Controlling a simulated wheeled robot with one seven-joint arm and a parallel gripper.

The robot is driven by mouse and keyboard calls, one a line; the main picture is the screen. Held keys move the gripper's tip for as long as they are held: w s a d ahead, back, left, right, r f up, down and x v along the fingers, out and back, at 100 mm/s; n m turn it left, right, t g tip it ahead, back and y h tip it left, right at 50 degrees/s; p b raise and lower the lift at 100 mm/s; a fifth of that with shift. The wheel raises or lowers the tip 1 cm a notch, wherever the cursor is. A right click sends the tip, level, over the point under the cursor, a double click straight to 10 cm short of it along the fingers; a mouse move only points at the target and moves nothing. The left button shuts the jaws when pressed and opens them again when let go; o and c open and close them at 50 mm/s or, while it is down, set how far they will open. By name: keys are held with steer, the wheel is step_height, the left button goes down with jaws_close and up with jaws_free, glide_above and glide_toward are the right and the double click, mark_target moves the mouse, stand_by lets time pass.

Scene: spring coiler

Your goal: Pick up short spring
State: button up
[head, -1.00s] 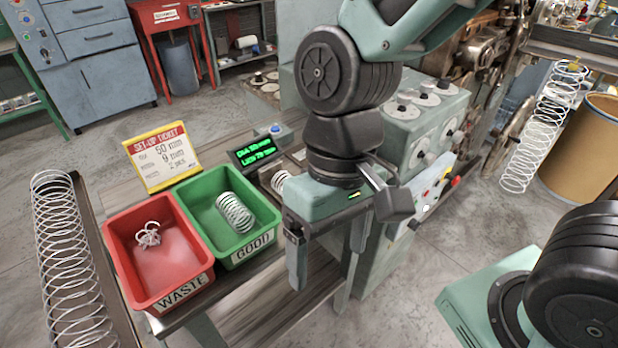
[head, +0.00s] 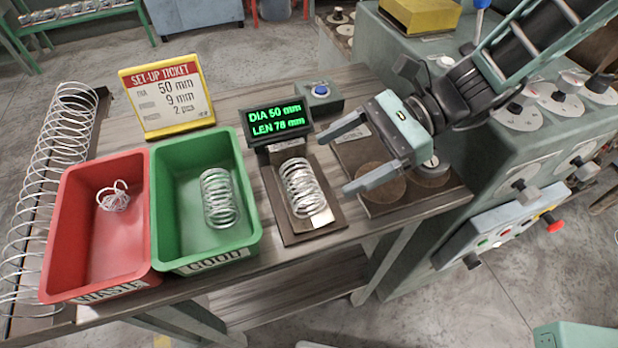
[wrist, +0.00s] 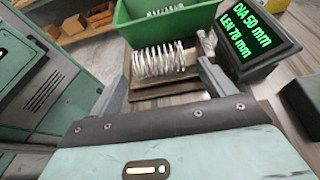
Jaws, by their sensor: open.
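A short spring (head: 302,187) lies on the dark measuring stand in front of the display in the head view. It also shows in the wrist view (wrist: 164,62), just beyond the fingertips and lying crosswise. My gripper (head: 345,162) is open and empty, to the right of the spring and apart from it. In the wrist view its two fingers (wrist: 160,88) are spread with the spring beyond the gap. Another spring (head: 220,198) lies in the green GOOD bin (head: 160,215). The display (head: 277,118) reads DIA 50 mm, LEN 78 mm.
The red WASTE bin (head: 62,232) holds tangled wire (head: 113,196). A yellow-framed set-up ticket (head: 168,98) and a blue-button box (head: 320,97) stand behind. A long spring (head: 35,200) lies at far left. The green machine (head: 470,150) stands at right.

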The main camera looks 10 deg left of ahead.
mark_target(311, 177)
steer(key=p+x, duration=0.1)
steer(key=x, duration=0.6)
steer(key=shift+s+a, duration=0.2)
steer(key=shift+s, duration=0.2)
steer(key=shift+f, duration=0.1)
steer(key=c, duration=0.8)
steer(key=shift+c, duration=0.2)
step_height(311, 177, up, 10)
steer(key=shift+r, duration=0.1)
